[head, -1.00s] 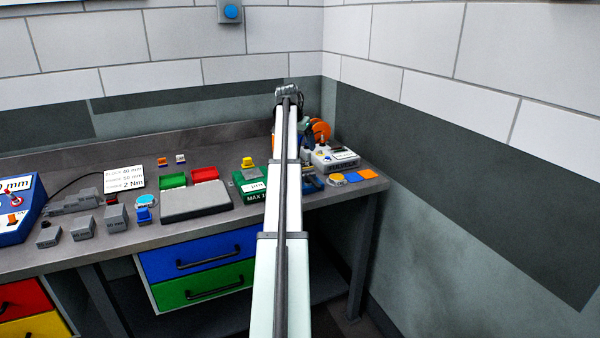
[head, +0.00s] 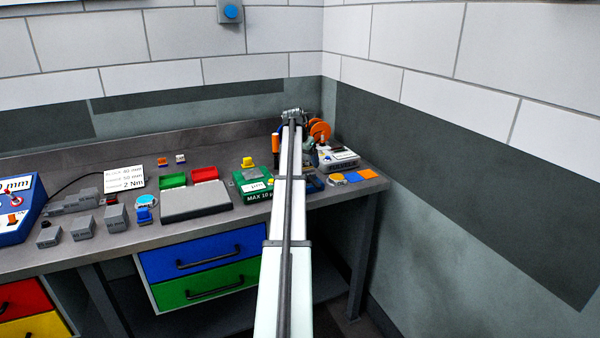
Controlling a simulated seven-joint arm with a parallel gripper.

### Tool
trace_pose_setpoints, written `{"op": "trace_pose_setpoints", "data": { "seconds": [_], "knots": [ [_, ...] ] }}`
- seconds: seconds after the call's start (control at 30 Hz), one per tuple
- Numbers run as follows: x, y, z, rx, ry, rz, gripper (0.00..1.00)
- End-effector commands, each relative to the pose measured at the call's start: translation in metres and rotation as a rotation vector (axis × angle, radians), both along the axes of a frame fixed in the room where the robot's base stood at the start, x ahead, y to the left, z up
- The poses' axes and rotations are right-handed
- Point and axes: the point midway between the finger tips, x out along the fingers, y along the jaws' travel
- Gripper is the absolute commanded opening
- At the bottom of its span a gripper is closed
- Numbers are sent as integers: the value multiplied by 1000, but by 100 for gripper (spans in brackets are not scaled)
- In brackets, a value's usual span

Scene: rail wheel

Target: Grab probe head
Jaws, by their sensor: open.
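My arm reaches away over the bench to its far right part. My gripper (head: 293,116) is at the far end of the arm, small and seen from behind; it is open, but its fingers are hard to make out. No part is clearly recognisable as the probe head. Near the arm's end are a white and grey instrument box (head: 338,158), an orange round reel (head: 320,131) and an upright orange-and-black handle (head: 276,146). The arm hides part of this area, and I see nothing held.
A green box (head: 252,186) stands just left of the arm. Further left are a grey plate (head: 196,202), green (head: 172,180) and red (head: 205,174) bins and several grey blocks. Blue and orange pads (head: 353,176) lie near the right edge. A wall (head: 420,150) closes the right side.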

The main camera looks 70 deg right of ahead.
Motion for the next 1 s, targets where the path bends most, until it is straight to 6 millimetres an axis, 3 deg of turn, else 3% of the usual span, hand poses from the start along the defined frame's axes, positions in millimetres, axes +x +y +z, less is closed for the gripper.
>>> {"op": "trace_pose_setpoints", "data": {
  "seconds": [0.07,0.9,1.0],
  "knots": [
    [0,0,0,0,0,0,85],
    [1,0,-1,2,-2,2,4],
    [1,0,0,1,-3,2,1]
  ]
}}
